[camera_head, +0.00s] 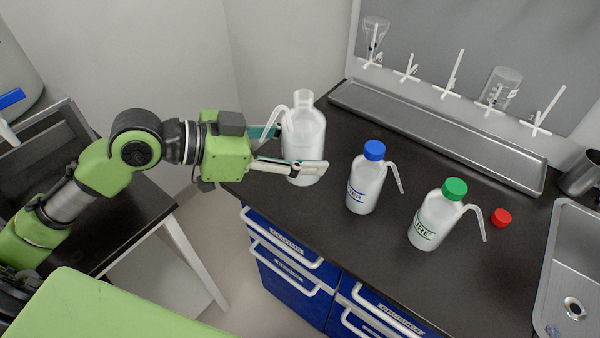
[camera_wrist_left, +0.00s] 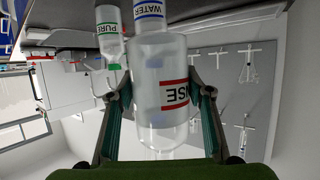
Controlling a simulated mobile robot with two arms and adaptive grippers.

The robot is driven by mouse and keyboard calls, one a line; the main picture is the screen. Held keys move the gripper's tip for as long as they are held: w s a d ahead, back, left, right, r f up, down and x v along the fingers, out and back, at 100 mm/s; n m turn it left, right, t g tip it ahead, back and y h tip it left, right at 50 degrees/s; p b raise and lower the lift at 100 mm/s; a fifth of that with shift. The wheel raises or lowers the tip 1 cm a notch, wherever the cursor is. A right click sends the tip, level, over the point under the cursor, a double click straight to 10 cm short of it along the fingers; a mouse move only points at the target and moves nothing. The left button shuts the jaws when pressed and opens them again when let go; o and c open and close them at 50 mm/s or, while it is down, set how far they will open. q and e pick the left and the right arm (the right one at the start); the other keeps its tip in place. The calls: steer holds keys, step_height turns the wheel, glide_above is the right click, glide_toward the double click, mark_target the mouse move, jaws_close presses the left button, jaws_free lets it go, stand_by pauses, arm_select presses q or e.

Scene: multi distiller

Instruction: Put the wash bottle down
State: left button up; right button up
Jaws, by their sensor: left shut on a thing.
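The wash bottle (camera_head: 303,130) is translucent white, uncapped, with a bent spout on its left side. It is upright at the left end of the dark counter (camera_head: 310,215). I cannot tell whether its base touches the counter. My left gripper (camera_head: 299,152) is shut around the bottle's body, one finger on each side. A red cap (camera_head: 501,217) lies on the counter at right. My right gripper is not in view.
A blue-capped bottle (camera_head: 365,180) and a green-capped bottle (camera_head: 436,218) stand right of the held bottle. A metal tray (camera_head: 440,135) runs along the back under a drying rack (camera_head: 452,75). A sink (camera_head: 575,270) is at far right. Bare counter lies in front of the held bottle.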

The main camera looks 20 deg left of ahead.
arm_select(q)
steer(key=shift+w+d+f, duration=0.1)
steer(key=shift+w+f, duration=0.05)
steer(key=shift+w, duration=0.15)
steer(key=w+a+f, duration=0.1)
steer(key=w+f, duration=0.2)
steer(key=w, duration=0.1)
steer(key=w+a+f+p, duration=0.1)
steer(key=w+a+f, duration=0.1)
steer(key=w+f, duration=0.1)
steer(key=w+a+f, duration=0.1)
steer(key=w+f, duration=0.3)
steer(key=w, duration=0.2)
steer(key=shift+a+p, duration=0.3)
steer(key=shift+p, duration=0.05)
step_height(320, 180, down, 3)
steer(key=shift+r+p, duration=0.15)
steer(key=shift+p, duration=0.3)
steer(key=shift+s, duration=0.1)
